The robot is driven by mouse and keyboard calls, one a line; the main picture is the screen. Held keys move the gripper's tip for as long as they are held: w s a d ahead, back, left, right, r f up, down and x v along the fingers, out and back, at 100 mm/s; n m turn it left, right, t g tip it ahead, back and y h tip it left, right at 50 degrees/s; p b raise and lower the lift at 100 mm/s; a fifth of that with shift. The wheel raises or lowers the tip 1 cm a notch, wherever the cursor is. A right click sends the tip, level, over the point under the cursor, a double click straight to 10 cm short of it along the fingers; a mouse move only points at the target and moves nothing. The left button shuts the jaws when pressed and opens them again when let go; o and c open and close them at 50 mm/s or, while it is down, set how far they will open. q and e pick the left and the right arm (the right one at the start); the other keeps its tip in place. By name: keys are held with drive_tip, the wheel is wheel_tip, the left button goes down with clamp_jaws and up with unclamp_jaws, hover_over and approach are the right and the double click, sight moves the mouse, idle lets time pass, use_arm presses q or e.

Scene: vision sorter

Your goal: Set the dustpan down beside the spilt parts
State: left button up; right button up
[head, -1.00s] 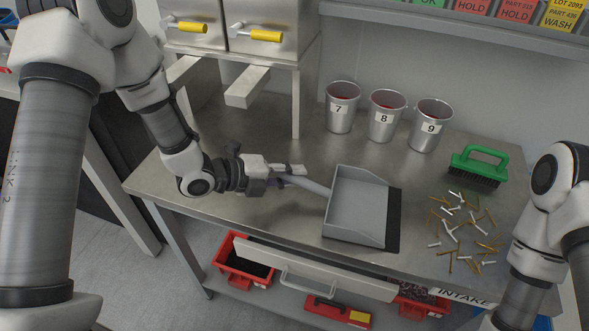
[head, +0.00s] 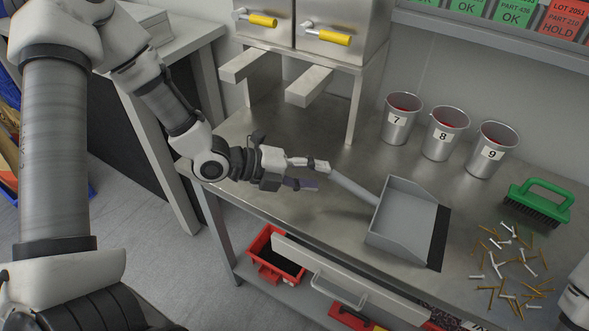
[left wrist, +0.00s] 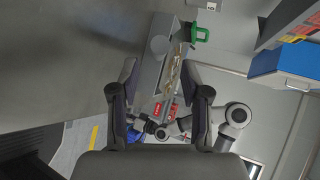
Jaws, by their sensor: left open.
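The grey dustpan (head: 401,222) lies flat on the steel bench, its dark lip facing right towards the spilt parts (head: 512,268). A clear strip of bench separates them. The parts are loose brass-coloured and silver screws, which also show in the left wrist view (left wrist: 173,76). My left gripper (head: 322,176) is open at the handle's free end, its fingers apart and not closed on it. In the left wrist view, a grey round shape between the fingers appears to be the handle end. My right arm shows there too; its gripper (left wrist: 150,127) is small and dark.
A green brush (head: 538,202) stands behind the parts. A cabinet on legs (head: 318,50) is behind my left gripper. A drawer (head: 345,280) is under the bench front.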

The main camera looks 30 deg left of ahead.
use_arm(q)
drive_tip(key=p+v, duration=0.1)
drive_tip(key=v, duration=0.4)
idle(0.5)
